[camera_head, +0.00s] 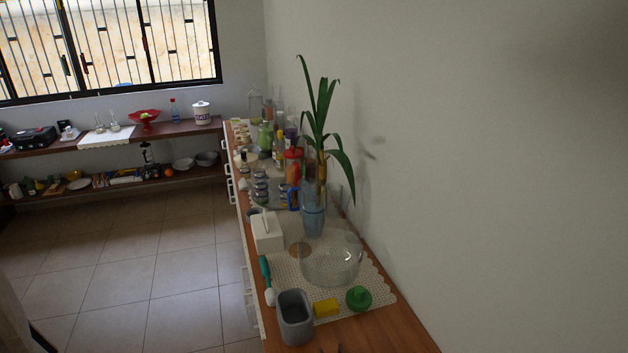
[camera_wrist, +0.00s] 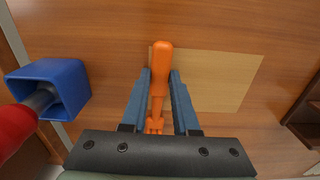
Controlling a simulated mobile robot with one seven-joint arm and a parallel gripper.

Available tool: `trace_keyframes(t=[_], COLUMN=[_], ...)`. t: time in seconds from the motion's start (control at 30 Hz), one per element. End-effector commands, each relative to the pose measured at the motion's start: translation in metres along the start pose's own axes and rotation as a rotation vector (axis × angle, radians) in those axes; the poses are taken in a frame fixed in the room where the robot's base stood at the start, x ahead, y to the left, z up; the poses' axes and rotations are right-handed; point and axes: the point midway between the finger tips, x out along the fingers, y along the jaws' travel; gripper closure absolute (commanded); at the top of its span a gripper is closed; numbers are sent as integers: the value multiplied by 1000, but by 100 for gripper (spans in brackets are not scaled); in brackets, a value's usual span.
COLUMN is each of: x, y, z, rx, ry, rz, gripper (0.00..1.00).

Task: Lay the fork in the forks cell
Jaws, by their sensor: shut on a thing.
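An orange fork (camera_wrist: 160,58) shows in the wrist view, its rounded handle end up the picture and its tines low, near the gripper's dark base. My gripper (camera_wrist: 161,76) has its two blue-grey fingers closed on either side of the fork. I cannot tell how far the fork is above the wooden surface. A dark brown wooden thing with an open hollow (camera_wrist: 306,118) shows at the right edge of the wrist view. It is cut off, and I cannot tell if it is the tray with the forks cell. The head view shows neither gripper nor fork.
In the wrist view, a blue box (camera_wrist: 72,84) with a grey and red object (camera_wrist: 16,128) stands left. A pale rectangle (camera_wrist: 222,80) lies on the wood (camera_wrist: 110,25). In the head view, a cluttered counter (camera_head: 385,330) runs along the wall, beside open floor (camera_head: 125,255).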

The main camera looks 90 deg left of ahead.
Motion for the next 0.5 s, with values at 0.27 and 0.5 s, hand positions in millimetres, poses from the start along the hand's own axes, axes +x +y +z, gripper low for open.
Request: trace_keyframes(t=[0.27,0.5], x=[-9,-24], y=[0,0], z=[0,0], rx=[0,0], ry=[0,0], rz=[0,0], gripper=[100,100])
